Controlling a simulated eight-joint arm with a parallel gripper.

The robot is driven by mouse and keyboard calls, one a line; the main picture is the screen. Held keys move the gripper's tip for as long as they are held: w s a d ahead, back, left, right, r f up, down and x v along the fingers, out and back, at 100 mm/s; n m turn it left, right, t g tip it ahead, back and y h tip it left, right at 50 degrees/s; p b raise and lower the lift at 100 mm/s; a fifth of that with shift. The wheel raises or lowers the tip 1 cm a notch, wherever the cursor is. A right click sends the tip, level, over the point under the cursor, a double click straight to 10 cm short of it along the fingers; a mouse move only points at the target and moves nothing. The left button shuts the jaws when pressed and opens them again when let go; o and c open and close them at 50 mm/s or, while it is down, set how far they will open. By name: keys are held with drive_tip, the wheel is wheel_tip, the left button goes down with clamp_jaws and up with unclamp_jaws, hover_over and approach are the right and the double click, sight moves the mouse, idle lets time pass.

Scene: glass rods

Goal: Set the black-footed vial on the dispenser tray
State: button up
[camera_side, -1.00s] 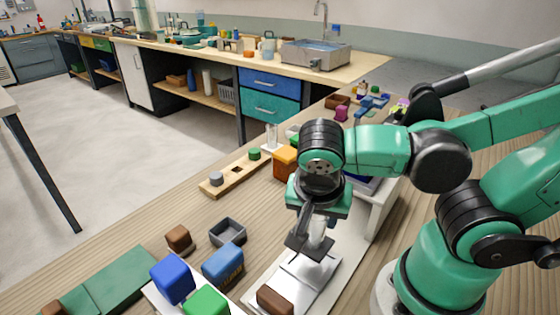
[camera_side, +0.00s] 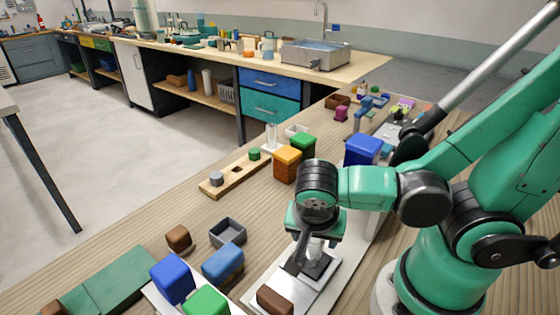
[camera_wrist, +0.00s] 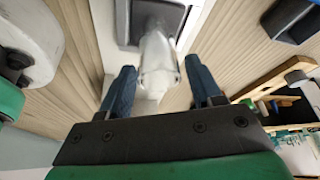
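The clear glass vial (camera_wrist: 158,62) stands between my fingers in the wrist view. Its dark square foot (camera_wrist: 133,28) shows at the far end, over a pale surface. In the side view the black foot (camera_side: 322,268) appears to rest flat on the pale metallic dispenser tray (camera_side: 296,284), and the vial looks upright. My gripper (camera_wrist: 160,78) is low around the vial, with narrow gaps showing between the glass and both fingers, so it appears open. In the side view my gripper (camera_side: 312,252) hides most of the glass.
Blue blocks (camera_side: 172,278), a green block (camera_side: 207,302) and a grey open box (camera_side: 228,232) are to the left. Orange (camera_side: 287,162), green (camera_side: 303,145) and blue (camera_side: 362,149) blocks stand behind.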

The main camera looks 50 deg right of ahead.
drive_tip(key=shift+o, duration=0.9)
drive_tip(key=shift+r, duration=0.1)
drive_tip(key=shift+w+v, duration=0.4)
drive_tip(key=shift+v, duration=2.2)
drive_tip(key=w+d+r+n+t+y, duration=0.3)
drive_tip(key=w+n, duration=0.5)
drive_tip(key=n, duration=0.5)
drive_tip(key=shift+d+t+y, duration=0.6)
drive_tip(key=shift+d+t, duration=0.1)
drive_tip(key=shift+t, duration=0.5)
drive_tip(key=shift+w+r, duration=0.1)
